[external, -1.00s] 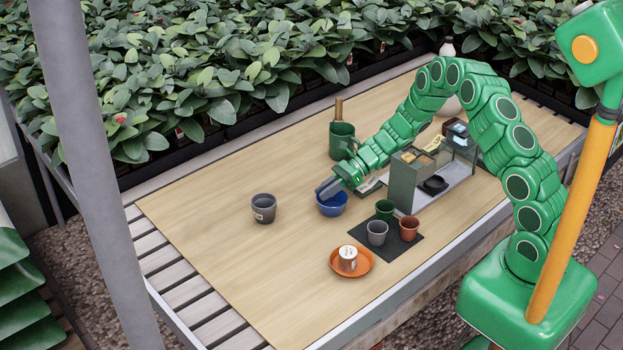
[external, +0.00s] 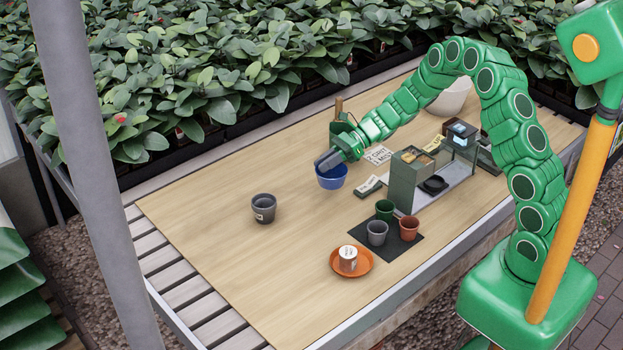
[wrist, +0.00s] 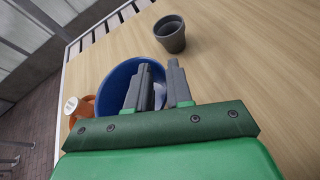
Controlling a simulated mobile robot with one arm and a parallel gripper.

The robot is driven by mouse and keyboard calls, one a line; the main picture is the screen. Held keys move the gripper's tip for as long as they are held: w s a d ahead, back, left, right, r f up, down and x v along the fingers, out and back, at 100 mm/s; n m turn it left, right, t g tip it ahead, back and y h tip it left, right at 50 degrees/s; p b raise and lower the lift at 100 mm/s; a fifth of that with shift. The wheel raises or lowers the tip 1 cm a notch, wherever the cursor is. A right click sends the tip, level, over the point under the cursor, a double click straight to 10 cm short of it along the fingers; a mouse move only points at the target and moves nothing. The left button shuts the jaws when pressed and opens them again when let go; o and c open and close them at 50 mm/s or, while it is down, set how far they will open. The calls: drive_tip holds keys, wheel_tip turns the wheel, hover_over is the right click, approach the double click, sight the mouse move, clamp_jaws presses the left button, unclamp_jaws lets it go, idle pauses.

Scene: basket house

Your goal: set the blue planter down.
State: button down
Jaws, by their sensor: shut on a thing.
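The blue planter (external: 332,181) is a small round pot near the middle of the table, upright as far as I can see. My gripper (external: 327,161) is shut on its rim. In the wrist view, the blue planter (wrist: 117,78) opens towards the camera. One finger of my gripper (wrist: 159,66) is inside it and the other outside, with the wall between them. The planter appears raised off the wooden tabletop (external: 215,230), though the gap beneath is hard to judge. The fingers and wrist hide part of its rim.
A dark grey pot (external: 263,208) stands to the left. Several small pots stand on a dark mat (external: 378,248). A green box unit (external: 405,185) stands right. The table's left front is clear.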

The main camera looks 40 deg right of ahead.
drive_tip(key=w+r+m+t+h, duration=0.3)
drive_tip(key=w+m+t+h, duration=0.1)
drive_tip(key=w+m+t, duration=0.2)
drive_tip(key=shift+w+a+r+m+t, duration=0.15)
drive_tip(key=shift+w+a+m+t, duration=0.05)
drive_tip(key=shift+a+m+t, duration=0.25)
drive_tip(key=shift+w+a+f, duration=0.4)
drive_tip(key=shift+w+f, duration=1.2)
drive_tip(key=shift+w, duration=0.6)
drive_tip(key=shift+w+a+f, duration=0.45)
drive_tip(key=shift+w+f, duration=1.1)
drive_tip(key=shift+w, duration=0.7)
drive_tip(key=shift+w+a+f, duration=0.4)
drive_tip(key=shift+w+f, duration=1.2)
drive_tip(key=shift+w, duration=0.6)
drive_tip(key=shift+w+f, duration=0.25)
drive_tip(key=shift+f, duration=1.45)
drive_tip(key=shift+f, duration=0.1)
